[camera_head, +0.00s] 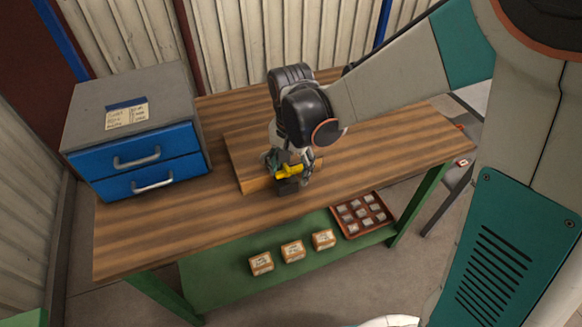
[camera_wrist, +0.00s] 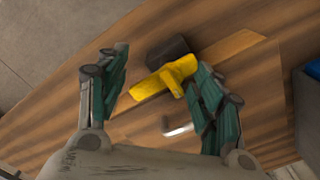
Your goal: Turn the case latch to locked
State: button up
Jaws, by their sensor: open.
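The case is a wooden box (camera_head: 252,180) on the workbench, with a wood-grained top much like the bench; it also shows in the wrist view (camera_wrist: 232,47). The yellow latch (camera_head: 289,171) is at its front edge, beside a dark block (camera_head: 288,187). In the wrist view the yellow latch (camera_wrist: 165,76) has a crosswise handle, with the dark block (camera_wrist: 167,52) beyond it. My gripper (camera_head: 285,163) is over the latch. Its teal fingers (camera_wrist: 160,88) are spread apart, with the latch between and slightly beyond them, nearer the right finger. I cannot tell whether that finger touches it.
A blue drawer cabinet (camera_head: 140,162) with a grey top stands at the bench's left. A small metal handle (camera_wrist: 178,129) shows between my fingers. Several small boxes (camera_head: 292,250) and a red tray of parts (camera_head: 364,214) are on the green lower shelf. The bench front left is clear.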

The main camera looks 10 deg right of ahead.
jog(key=c, duration=1.1)
jog(key=shift+o, duration=0.2)
jog(key=shift+f+n, duration=0.1)
jog(key=shift+n, duration=0.3)
jog(key=shift+o, duration=0.2)
jog(key=shift+w+d+n, duration=0.1)
jog(key=shift+n, duration=0.9)
jog(key=n, duration=0.4)
jog(key=shift+w+n, duration=0.25)
jog(key=shift+n, duration=0.05)
jog(key=n, duration=0.4)
jog(key=shift+w+p, duration=0.25)
jog(key=shift+p, duration=0.1)
jog(key=shift+w+n, duration=0.2)
jog(key=shift+n, duration=1.5)
jog(key=shift+w, duration=0.1)
jog(key=shift+a+r, duration=0.2)
